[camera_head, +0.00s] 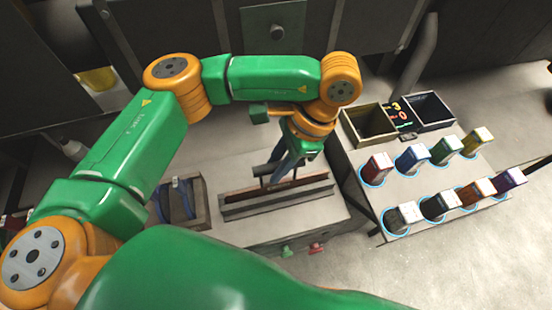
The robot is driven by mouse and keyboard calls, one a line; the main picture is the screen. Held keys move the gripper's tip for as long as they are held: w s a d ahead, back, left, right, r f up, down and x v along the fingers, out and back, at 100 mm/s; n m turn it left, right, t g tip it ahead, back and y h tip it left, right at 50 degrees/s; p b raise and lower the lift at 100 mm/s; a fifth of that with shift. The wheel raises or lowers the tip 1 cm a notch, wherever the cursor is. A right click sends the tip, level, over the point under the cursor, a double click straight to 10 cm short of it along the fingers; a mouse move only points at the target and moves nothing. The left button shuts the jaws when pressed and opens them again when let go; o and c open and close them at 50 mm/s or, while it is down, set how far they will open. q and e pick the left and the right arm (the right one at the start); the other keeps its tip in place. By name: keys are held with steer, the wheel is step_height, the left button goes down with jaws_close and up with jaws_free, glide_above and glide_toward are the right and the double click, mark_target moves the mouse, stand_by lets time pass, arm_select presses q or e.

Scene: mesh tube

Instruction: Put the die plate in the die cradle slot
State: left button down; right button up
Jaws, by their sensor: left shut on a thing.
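My left gripper (276,172) reaches down from above at the middle of the grey workbench (235,236). It is shut on the die plate (290,185), a long, thin, reddish-brown strip seen nearly edge-on. The plate lies along the die cradle (275,207), a long grey rail-like block on the bench top. From this angle I cannot tell whether the plate is inside the slot or just above it. The fingers and wrist hide part of the plate. My right gripper is not in view.
A tray (205,212) with dark blue items sits left of the cradle. To the right, a table carries several coloured boxes in blue-ringed spots, an open yellowish bin (369,123) and a dark bin (430,111). Green (287,252) and red (317,248) knobs are on the bench front.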

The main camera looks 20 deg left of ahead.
arm_select(q)
steer(key=shift+f, duration=0.15)
steer(key=c, duration=0.7)
jaws_free()
steer(key=shift+r, duration=0.4)
steer(key=v, duration=0.5)
steer(key=shift+w+d+r, duration=0.1)
steer(key=p+v, duration=0.1)
steer(key=v, duration=0.5)
steer(key=shift+p, duration=0.35)
steer(key=shift+d+r, duration=0.1)
steer(key=shift+r, duration=0.05)
